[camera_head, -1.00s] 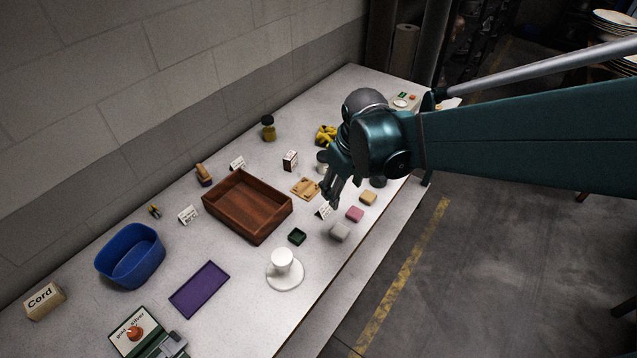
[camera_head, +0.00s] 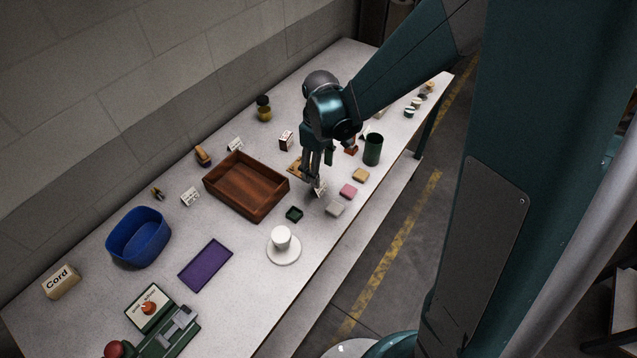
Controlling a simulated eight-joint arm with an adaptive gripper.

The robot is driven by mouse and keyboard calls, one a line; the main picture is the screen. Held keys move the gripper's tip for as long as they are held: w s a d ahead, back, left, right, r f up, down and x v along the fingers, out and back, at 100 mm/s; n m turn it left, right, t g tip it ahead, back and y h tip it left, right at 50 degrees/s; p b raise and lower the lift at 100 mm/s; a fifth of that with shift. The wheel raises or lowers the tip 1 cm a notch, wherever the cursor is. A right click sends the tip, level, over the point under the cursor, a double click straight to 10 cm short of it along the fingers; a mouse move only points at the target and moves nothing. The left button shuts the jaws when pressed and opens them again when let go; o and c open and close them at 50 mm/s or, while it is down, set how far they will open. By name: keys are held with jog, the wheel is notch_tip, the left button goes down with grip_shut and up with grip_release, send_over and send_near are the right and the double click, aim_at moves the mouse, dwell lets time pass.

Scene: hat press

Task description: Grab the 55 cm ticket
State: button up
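Three small white tent-shaped cards stand on the table: one by the far side of the wooden tray (camera_head: 235,144), one left of the tray (camera_head: 190,197), and one at the fingertips of my gripper (camera_head: 320,189). Their print is too small to read, so I cannot tell which is the 55 cm ticket. My gripper (camera_head: 312,181) points down at the third card, to the right of the wooden tray. Its fingers partly cover that card; I cannot tell whether they touch or grip it.
Near the gripper are pink (camera_head: 348,190), grey (camera_head: 335,208) and tan (camera_head: 361,175) blocks, a green cup (camera_head: 373,150) and a small dark green dish (camera_head: 294,214). The wooden tray (camera_head: 248,205) stands left. A blue bin (camera_head: 138,248) and purple tray (camera_head: 205,277) lie further left.

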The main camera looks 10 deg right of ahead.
jog(key=shift+w+a+f, duration=0.1)
jog(key=shift+a+f, duration=0.05)
jog(key=shift+f, duration=0.1)
jog(key=shift+f, duration=0.1)
jog(key=shift+f, duration=1.2)
jog(key=shift+w+f+b, duration=0.15)
jog(key=shift+f+b, duration=0.2)
jog(key=shift+f, duration=2.25)
jog(key=shift+c, duration=0.4)
jog(key=c, duration=0.6)
